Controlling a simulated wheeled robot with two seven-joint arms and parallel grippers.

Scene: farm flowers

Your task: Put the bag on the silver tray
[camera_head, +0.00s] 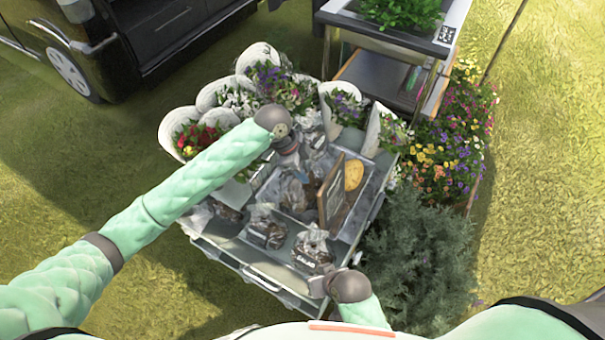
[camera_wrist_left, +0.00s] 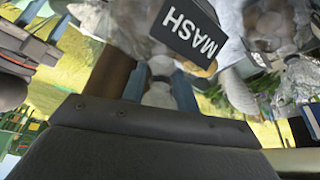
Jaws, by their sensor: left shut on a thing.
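My left gripper (camera_head: 290,158) is over the silver tray (camera_head: 368,190) on the stand. In the left wrist view its two fingers (camera_wrist_left: 160,88) are closed on the pale, gathered top of a clear bag (camera_wrist_left: 160,68). A black label reading "MASH" (camera_wrist_left: 188,35) shows beside it. In the head view the held bag is partly hidden below the gripper, and I cannot tell whether it touches the tray. Several dark-filled clear bags (camera_head: 267,230) stand along the front of the stand. My right gripper (camera_head: 320,287) is by the front right edge; its fingers are unclear.
A wooden sign (camera_head: 331,192) stands upright in the tray, with a yellow round item (camera_head: 354,174) behind it. Wrapped bouquets (camera_head: 190,135) line the back. A grey-green bush (camera_head: 410,250) crowds the right side. A vehicle (camera_head: 110,45) stands at the back left.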

